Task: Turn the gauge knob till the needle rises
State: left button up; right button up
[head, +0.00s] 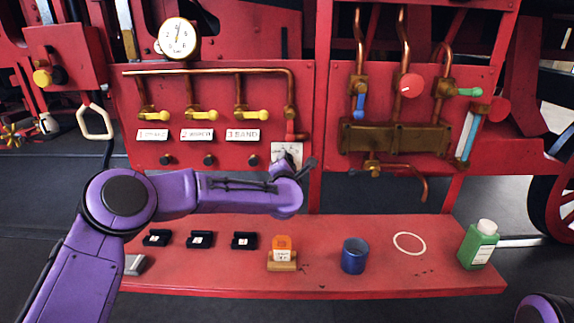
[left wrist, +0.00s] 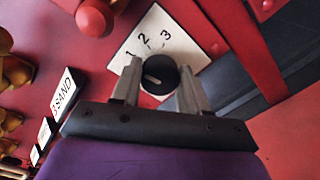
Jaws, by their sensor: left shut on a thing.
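The gauge knob (left wrist: 159,75) is a round black knob on a white plate (left wrist: 143,38) marked 1, 2 and 3. Its short white mark lies toward the 1 side. My left gripper (left wrist: 158,84) is shut on the knob, one finger on each side. In the head view the plate (head: 289,150) shows above my left wrist, and my wrist hides the knob and fingers. The round white gauge (head: 179,38) with a brass rim is at the upper left. Its thin needle looks near upright, but is too small to read exactly. My right gripper is out of view.
Yellow-handled valves (head: 200,114) stand above white labels. Copper pipes and a red round handle (head: 411,86) are at the right. The red shelf (head: 330,285) below holds black blocks, an orange-topped item (head: 282,243), a blue cup (head: 354,256) and a green bottle (head: 478,246).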

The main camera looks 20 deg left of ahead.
pick_arm(q)
jog(key=shift+m+y+p, duration=0.3)
jog(key=shift+m+p, duration=1.3)
jog(key=shift+m, duration=5.1)
jog(key=o, duration=1.1)
jog(key=shift+f, duration=0.1)
jog(key=shift+c, duration=0.2)
